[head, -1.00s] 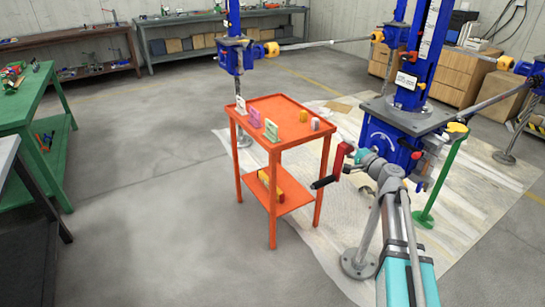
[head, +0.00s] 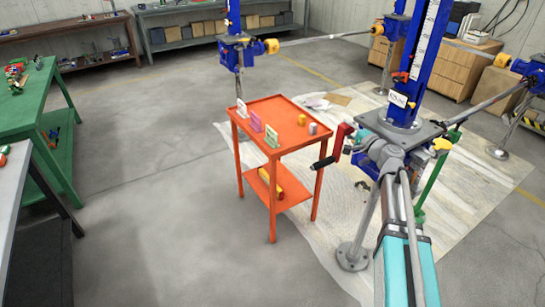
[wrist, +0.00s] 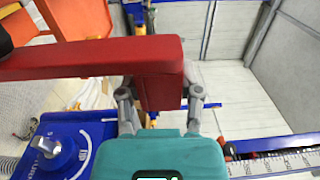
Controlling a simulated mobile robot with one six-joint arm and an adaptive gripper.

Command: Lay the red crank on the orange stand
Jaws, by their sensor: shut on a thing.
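The red crank (head: 341,137) is held in my gripper, just right of the orange stand in the head view. Its black handle (head: 323,163) hangs toward the stand's right side. In the wrist view the red crank arm (wrist: 90,58) runs left from between the fingers of my gripper (wrist: 160,98), which is shut on its end block. The fingertips are partly hidden by the crank. The orange stand (head: 268,108) has a rimmed top and a lower shelf (head: 292,202). The crank appears apart from the stand.
White, pink and green upright pieces (head: 257,123) line the stand top's left side. The top's middle is bare. A blue screw jack (head: 415,70) rises behind my arm.

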